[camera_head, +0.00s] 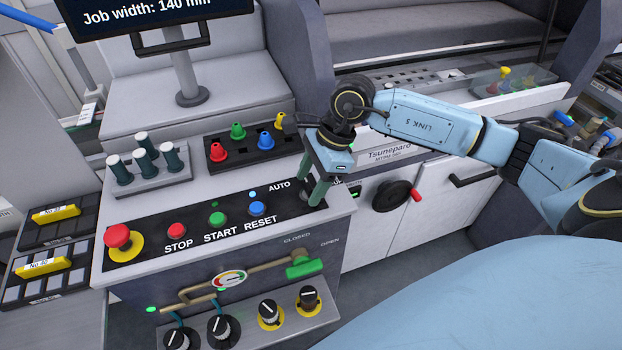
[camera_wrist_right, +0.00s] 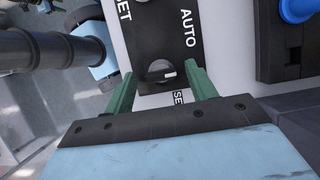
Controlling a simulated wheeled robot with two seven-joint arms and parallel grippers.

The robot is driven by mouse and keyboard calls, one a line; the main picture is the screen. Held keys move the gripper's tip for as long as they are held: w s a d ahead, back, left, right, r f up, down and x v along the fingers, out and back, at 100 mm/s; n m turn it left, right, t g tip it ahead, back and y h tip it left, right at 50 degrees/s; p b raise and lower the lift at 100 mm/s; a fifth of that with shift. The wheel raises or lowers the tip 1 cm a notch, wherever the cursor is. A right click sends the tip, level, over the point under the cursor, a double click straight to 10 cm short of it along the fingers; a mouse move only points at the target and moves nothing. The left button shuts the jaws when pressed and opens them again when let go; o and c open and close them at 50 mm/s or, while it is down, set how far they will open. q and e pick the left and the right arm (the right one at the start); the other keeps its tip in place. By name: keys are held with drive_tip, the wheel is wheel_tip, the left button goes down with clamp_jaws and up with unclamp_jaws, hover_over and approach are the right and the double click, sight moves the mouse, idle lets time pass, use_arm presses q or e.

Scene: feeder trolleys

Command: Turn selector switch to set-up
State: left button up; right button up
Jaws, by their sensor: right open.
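The selector switch (camera_wrist_right: 158,73) is a dark round knob with a short white mark, at the right end of the black control panel. In the right wrist view its mark points right, between the AUTO label (camera_wrist_right: 188,28) and a partly hidden label starting "SE" (camera_wrist_right: 179,96). I cannot tell which position it is set to. My right gripper (camera_head: 312,180) is open, with its green fingers over the panel's right end. In the wrist view the fingers stand on either side of the knob, apart from it. In the head view the gripper mostly hides the switch. My left gripper is not in view.
The panel also carries a red emergency button (camera_head: 117,236) and STOP, START and RESET buttons. A green valve handle (camera_head: 304,267) and several black knobs sit below. Coloured plugs stand in a black rack (camera_head: 250,151) behind the panel. A black handwheel (camera_head: 391,196) is to the right.

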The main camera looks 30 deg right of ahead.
drive_tip(key=shift+c, duration=0.5)
drive_tip(key=c, duration=0.9)
